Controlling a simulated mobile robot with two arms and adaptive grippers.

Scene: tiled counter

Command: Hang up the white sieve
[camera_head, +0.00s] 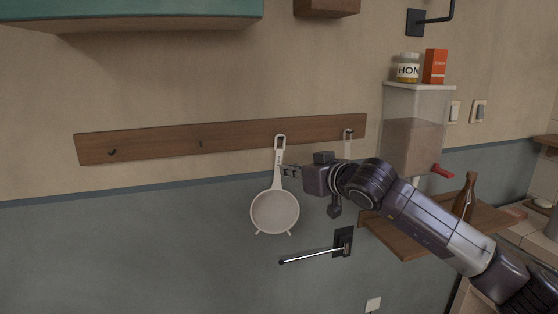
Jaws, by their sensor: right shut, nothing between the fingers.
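The white sieve (274,212) hangs upright against the wall. The loop at the top of its handle is at a hook on the brown wooden rail (235,132). My right gripper (284,170) comes in from the right and its fingertips are beside the sieve's handle. It is shut with nothing between its fingers; whether it touches the handle I cannot tell. My left gripper is not in the picture.
Bare hooks (113,153) sit on the rail's left part. A white utensil (347,148) hangs at the right hook, partly behind my gripper. A metal bar (312,257) juts from the wall below. A dispenser (414,130) and a bottle (466,196) stand at right.

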